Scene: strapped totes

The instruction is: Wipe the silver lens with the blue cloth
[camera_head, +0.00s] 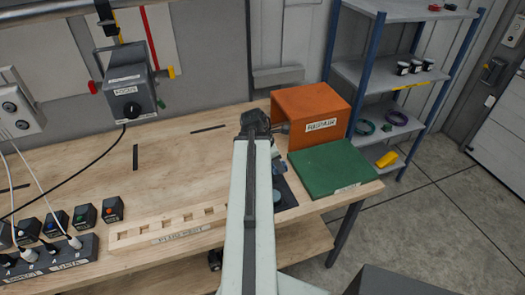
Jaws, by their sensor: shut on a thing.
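My arm reaches away over the wooden bench, and its dark wrist (256,122) is beside the orange box. My gripper (276,163) is mostly hidden behind the arm; a little of it shows just right of the arm, low over a dark blue mat (290,194). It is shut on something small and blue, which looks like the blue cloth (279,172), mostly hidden. I cannot make out the silver lens; the arm covers part of the mat.
An open orange box (318,108) and a green board (335,170) stand close to the right of the gripper. A wooden rack (170,232), several small dark blocks and a socket strip (48,262) lie at left. The bench's middle left is clear.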

